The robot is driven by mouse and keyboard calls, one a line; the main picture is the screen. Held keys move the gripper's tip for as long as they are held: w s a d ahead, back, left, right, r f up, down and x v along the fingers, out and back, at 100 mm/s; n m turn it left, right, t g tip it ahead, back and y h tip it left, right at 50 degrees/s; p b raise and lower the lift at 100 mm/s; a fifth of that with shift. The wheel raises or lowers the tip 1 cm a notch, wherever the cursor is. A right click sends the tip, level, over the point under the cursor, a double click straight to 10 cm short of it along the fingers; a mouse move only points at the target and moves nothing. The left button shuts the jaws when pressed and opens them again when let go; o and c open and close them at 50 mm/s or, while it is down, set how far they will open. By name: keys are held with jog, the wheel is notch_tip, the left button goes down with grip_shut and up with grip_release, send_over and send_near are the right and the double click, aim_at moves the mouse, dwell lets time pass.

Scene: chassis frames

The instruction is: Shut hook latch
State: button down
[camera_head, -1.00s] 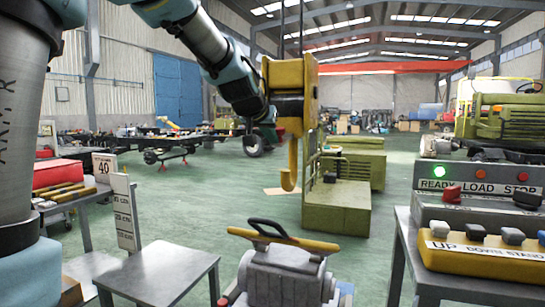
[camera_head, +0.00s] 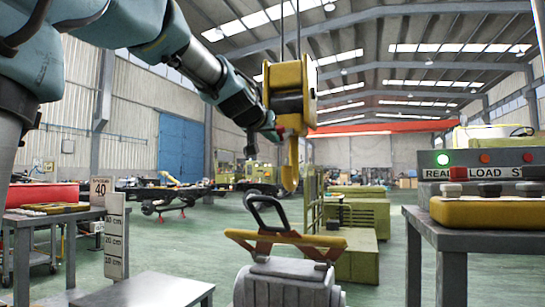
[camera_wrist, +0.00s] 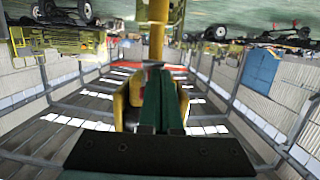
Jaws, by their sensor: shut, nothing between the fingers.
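A yellow hook block (camera_head: 312,88) with a dark middle hangs from cables. Its yellow hook (camera_head: 291,168) points down, and the hook's shank also shows in the wrist view (camera_wrist: 156,40). My gripper (camera_head: 277,133) is shut and empty, close against the left side of the hook's upper part. In the wrist view my gripper's green fingers (camera_wrist: 163,98) lie together beside the block. I cannot make out the latch clearly or tell whether the fingers touch it. Below the hook, a black ring (camera_head: 251,214) stands on a yellow lifting beam; I cannot tell whether hook and ring touch.
A grey machine (camera_head: 285,284) sits under the beam. A grey table (camera_head: 150,290) stands at the left with a height scale (camera_head: 115,245). A control panel (camera_head: 480,165) and yellow button box (camera_head: 490,212) are on a right-hand bench.

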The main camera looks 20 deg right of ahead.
jog(key=shift+w+d+f+t+h+b, duration=0.1)
jog(key=shift+f+t+h+b, duration=0.4)
jog(key=shift+b, duration=1.3)
jog(key=shift+w+f+b, duration=0.1)
jog(key=shift+f+b, duration=0.3)
jog(key=shift+b, duration=0.4)
jog(key=w+d+f+b, duration=0.3)
jog(key=f+b, duration=0.2)
jog(key=shift+w+d, duration=0.35)
jog(key=shift+w, duration=0.05)
jog(key=shift+f, duration=0.1)
jog(key=b+v, duration=0.1)
jog(key=v, duration=0.9)
jog(key=shift+s+a+r+b, duration=0.2)
jog(key=shift+s+a+b, duration=0.05)
jog(key=shift+b, duration=0.15)
